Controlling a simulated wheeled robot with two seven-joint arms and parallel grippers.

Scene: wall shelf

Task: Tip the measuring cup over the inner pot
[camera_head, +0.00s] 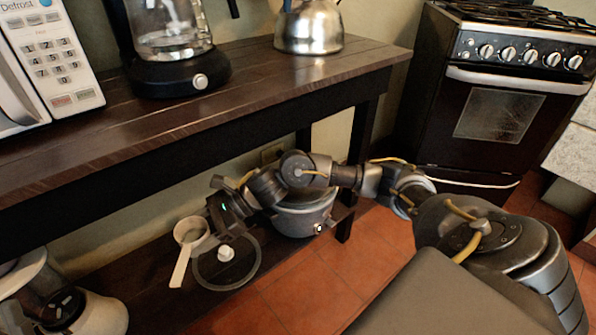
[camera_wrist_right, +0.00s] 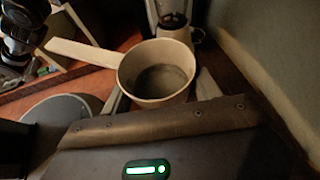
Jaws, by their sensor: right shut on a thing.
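The cream measuring cup (camera_head: 191,233) is held above the lower shelf, its long handle pointing down and toward the front in the head view. My right gripper (camera_head: 210,222) is shut on the cup. In the right wrist view the cup (camera_wrist_right: 157,72) sits between the fingers, mouth facing the camera. Its inside looks greyish; I cannot tell whether it holds anything. A grey cooker-like pot (camera_head: 304,220) stands right of the gripper, partly covered by my right arm. Its opening is hidden, so I cannot make out the inner pot. The cup is to the left of it, not over it.
A round lid with a pale knob (camera_head: 226,254) lies on the lower shelf (camera_head: 150,285), just below and right of the cup. A blender (camera_head: 65,300) stands at lower left. The upper shelf (camera_head: 250,82) overhangs, carrying a microwave (camera_head: 50,60), coffee maker (camera_head: 172,60) and kettle (camera_head: 309,28).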

